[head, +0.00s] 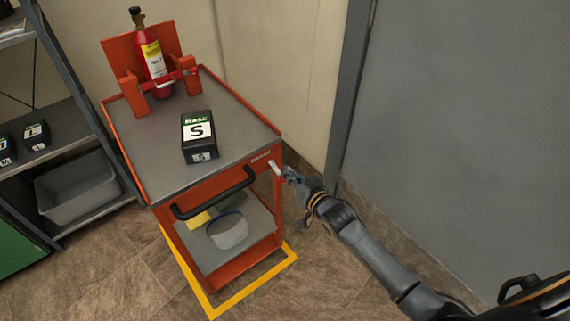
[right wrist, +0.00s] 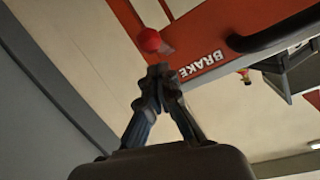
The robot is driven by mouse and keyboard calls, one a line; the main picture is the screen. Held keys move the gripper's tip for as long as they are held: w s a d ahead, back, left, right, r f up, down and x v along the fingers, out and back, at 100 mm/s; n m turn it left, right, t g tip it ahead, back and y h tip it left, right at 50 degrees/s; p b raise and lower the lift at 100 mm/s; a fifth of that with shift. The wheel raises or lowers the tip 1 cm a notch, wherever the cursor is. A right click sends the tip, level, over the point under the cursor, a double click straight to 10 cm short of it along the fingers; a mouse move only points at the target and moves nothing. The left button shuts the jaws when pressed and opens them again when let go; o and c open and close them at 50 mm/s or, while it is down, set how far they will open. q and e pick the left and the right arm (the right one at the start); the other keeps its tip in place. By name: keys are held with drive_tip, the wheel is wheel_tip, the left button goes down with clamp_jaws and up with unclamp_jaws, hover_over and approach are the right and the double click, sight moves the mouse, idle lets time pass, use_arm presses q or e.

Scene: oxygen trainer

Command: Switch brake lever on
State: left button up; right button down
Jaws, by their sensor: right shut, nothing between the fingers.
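The brake lever (head: 275,168) shows in the head view as a short pale bar at the right front corner of the orange cart (head: 272,215). In the right wrist view its red ball knob (right wrist: 149,40) shows just beyond my fingertips, beside the BRAKE label (right wrist: 203,65). My right gripper (head: 287,175) is shut and empty, with its tips close to the lever; it also shows in the right wrist view (right wrist: 160,72). I cannot tell whether the tips touch the knob. My left gripper is not in view.
The cart's black handle (head: 215,193) is left of the lever. A red cylinder (head: 153,57) and a black box marked S (head: 199,136) stand on top. A grey door (head: 460,110) is to the right. A shelf with a grey bin (head: 77,188) is at left.

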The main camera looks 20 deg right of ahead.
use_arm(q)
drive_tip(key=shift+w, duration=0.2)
use_arm(e)
drive_tip(key=f, duration=0.3)
drive_tip(key=shift+s, duration=0.35)
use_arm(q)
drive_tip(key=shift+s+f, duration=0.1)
use_arm(e)
drive_tip(key=shift+s+f, duration=0.1)
drive_tip(key=shift+f, duration=0.05)
wheel_tip(320, 180, up, 5)
drive_tip(key=w+p, duration=0.1)
drive_tip(key=p, duration=0.3)
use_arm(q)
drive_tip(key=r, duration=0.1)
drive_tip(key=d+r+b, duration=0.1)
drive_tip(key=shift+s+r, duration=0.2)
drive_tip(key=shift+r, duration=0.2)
use_arm(e)
drive_tip(key=s+d+f, duration=0.2)
drive_tip(key=s+d, duration=0.1)
drive_tip(key=s, duration=0.6)
drive_tip(key=shift+d, duration=0.25)
